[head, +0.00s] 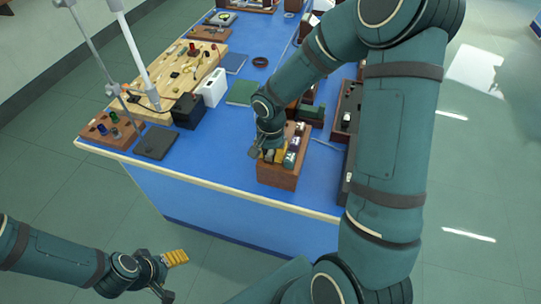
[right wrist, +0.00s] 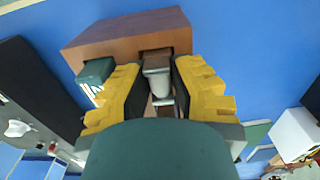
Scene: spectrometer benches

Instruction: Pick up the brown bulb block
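A wooden box (head: 277,176) stands at the near edge of the blue bench, with several small pieces in its top. The right wrist view shows its brown side (right wrist: 125,38). A small brown block (right wrist: 157,53) with a pale grey bulb-like part sits at the box, between the fingers of my right gripper (right wrist: 158,75). The fingers stand apart on either side of it; firm contact is not clear. In the head view my right gripper (head: 268,154) is over the box and hides part of its top. My left gripper (head: 168,275) is open and empty, low in front of the bench.
A green piece (right wrist: 96,71) sits beside the brown block. Dark trays (head: 347,120) stand to the right. A black box (head: 188,111), a white box (head: 214,88) and a green book (head: 241,92) lie to the left. The blue surface (head: 215,150) left of the wooden box is clear.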

